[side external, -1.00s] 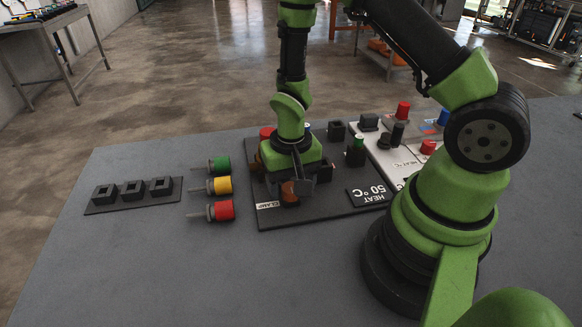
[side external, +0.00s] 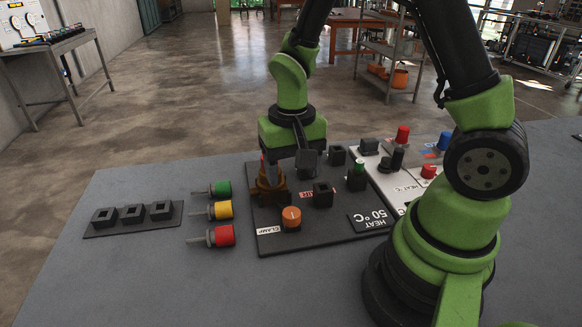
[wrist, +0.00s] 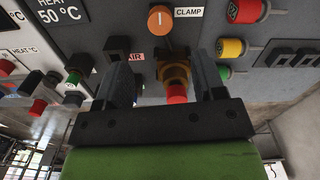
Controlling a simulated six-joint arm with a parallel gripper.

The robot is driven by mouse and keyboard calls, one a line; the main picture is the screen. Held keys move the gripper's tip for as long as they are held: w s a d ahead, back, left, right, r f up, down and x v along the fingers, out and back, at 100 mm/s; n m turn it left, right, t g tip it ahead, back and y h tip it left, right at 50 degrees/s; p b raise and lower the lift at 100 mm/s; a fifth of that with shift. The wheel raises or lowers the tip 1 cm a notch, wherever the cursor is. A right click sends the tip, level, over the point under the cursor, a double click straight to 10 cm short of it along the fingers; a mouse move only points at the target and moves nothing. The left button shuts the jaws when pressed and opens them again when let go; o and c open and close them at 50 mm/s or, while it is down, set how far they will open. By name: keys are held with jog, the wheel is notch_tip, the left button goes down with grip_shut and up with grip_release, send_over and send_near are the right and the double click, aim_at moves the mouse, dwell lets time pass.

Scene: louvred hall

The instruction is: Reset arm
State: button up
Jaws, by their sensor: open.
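My gripper (wrist: 168,85) is open in the wrist view, its two dark fingers apart. Between and beyond them in the picture is a brass fitting with a red top (wrist: 175,88); I cannot tell whether a finger touches it. In the side view my gripper is above the far left part of the dark panel (side external: 330,226), with the brass fitting (side external: 268,192) below it. An orange knob (side external: 291,217) sits by the CLAMP label, clear of the gripper. My green and black arm reaches over the panel from the right.
Green (side external: 220,188), yellow (side external: 220,210) and red (side external: 221,235) plugs lie left of the panel. A strip with three black sockets (side external: 132,217) is farther left. A light panel (side external: 405,182) with buttons adjoins at right. The front left table is clear.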

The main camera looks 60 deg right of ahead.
jog(key=s+a+r+n+t+y, duration=0.1)
jog(key=s+a+r+t, duration=0.1)
jog(key=s+r, duration=0.3)
jog(key=s+a+r+n+t, duration=0.1)
jog(key=s+r+t, duration=0.4)
jog(key=r, duration=0.8)
jog(key=shift+a+n+y, duration=0.35)
jog(key=shift+n+y, duration=0.05)
jog(key=shift+n, duration=0.2)
jog(key=shift+s, duration=0.1)
